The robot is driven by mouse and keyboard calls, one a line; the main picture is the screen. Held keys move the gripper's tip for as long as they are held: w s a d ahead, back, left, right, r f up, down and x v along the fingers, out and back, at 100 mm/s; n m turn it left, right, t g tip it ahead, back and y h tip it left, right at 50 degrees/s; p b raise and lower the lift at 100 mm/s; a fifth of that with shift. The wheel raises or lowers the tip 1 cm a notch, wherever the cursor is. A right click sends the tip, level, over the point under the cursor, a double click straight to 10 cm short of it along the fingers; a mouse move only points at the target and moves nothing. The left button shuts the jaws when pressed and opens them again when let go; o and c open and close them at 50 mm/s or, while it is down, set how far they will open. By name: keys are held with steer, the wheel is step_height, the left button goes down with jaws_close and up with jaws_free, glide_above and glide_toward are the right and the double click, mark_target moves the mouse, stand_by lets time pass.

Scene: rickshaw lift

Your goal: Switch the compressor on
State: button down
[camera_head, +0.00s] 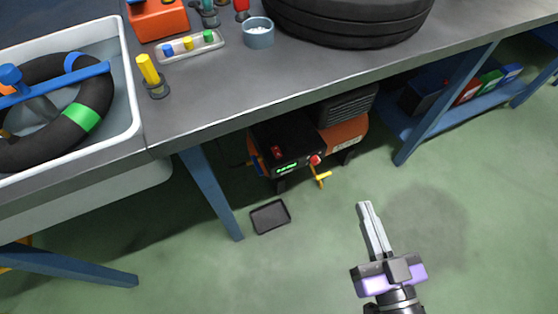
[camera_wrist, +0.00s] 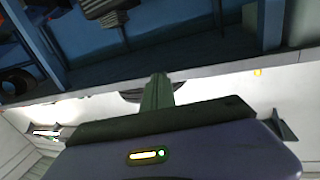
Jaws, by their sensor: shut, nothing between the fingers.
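The compressor (camera_head: 345,134) is orange and black and stands on the floor under the workbench in the head view. Its front panel has a red switch (camera_head: 277,151), a lit green display (camera_head: 287,168) and a red knob (camera_head: 315,160). A yellow T-shaped handle (camera_head: 321,177) sticks out below the knob. My gripper (camera_head: 366,206) is shut and empty, over the open floor in front and to the right of the compressor, apart from it. Its fingers also show in the wrist view (camera_wrist: 158,84); I cannot make out the compressor's panel there.
The workbench top (camera_head: 255,85) overhangs the compressor. Blue bench legs (camera_head: 212,190) stand left and right of it. A small black tray (camera_head: 270,216) lies on the floor in front. A blue lower shelf (camera_head: 460,110) holds boxes at the right. The green floor around my gripper is clear.

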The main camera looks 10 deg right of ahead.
steer(key=w+a+f+n+g+y+b, duration=0.1)
steer(key=w+a+f+b, duration=0.3)
steer(key=w+f, duration=0.6)
steer(key=w+a+f+n+y+b, duration=0.2)
steer(key=w+a+f+b, duration=0.3)
steer(key=w+f+b, duration=0.4)
steer(key=w+f+y, duration=0.1)
steer(key=w, duration=0.2)
steer(key=shift+f+n+g, duration=0.3)
steer(key=shift+f+g, duration=0.1)
